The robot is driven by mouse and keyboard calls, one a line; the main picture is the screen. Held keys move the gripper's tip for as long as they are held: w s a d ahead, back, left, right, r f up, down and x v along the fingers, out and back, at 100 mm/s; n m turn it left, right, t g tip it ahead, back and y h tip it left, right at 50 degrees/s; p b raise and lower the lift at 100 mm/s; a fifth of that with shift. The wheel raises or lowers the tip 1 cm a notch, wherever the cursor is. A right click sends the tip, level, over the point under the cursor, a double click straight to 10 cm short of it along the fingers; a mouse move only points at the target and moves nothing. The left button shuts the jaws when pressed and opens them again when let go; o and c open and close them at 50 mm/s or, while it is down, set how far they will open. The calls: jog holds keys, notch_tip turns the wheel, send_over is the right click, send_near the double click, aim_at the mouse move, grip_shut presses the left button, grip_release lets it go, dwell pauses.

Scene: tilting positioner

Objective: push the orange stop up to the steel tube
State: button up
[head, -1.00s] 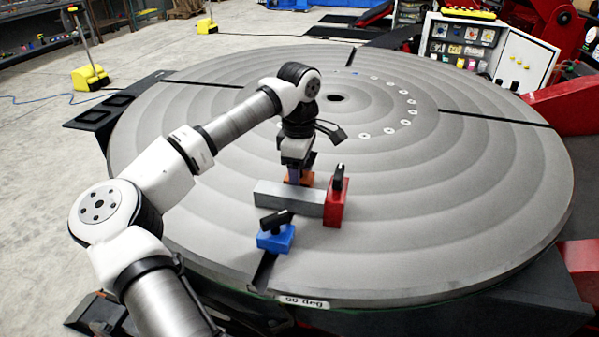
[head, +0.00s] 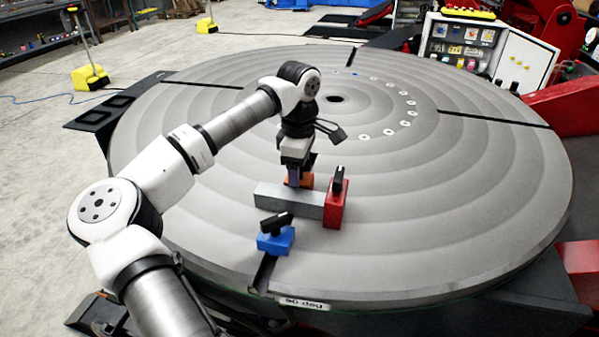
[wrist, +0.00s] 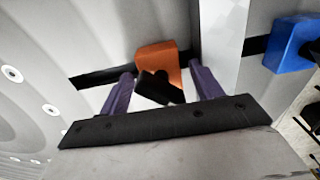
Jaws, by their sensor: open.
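The orange stop (wrist: 157,55), with a black handle (wrist: 158,88), sits on the dark slot of the round table. In the head view the orange stop (head: 307,180) is partly hidden behind my gripper (head: 299,183). The steel tube (head: 285,199) lies across the slot on the near side of the stop. In the wrist view the steel tube (wrist: 222,55) is a pale band to the right, with a narrow gap between it and the stop. My gripper (wrist: 163,88) is open, with one purple finger on each side of the stop's handle; finger contact cannot be told.
A red block (head: 335,208) with a black handle stands at the tube's right end. A blue stop (head: 275,241) sits on the slot on the tube's near side. The rest of the grey round table (head: 450,200) is mostly clear around them.

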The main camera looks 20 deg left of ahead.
jog(key=shift+o, duration=0.6)
jog(key=r+p, duration=0.2)
jog(key=r, duration=0.3)
jog(key=shift+s+r+p, duration=0.15)
jog(key=shift+s+p, duration=0.05)
jog(key=shift+p, duration=0.1)
jog(key=shift+w+r+p, duration=0.1)
jog(key=shift+r+p, duration=0.3)
jog(key=shift+r, duration=0.2)
jog(key=shift+f, duration=0.1)
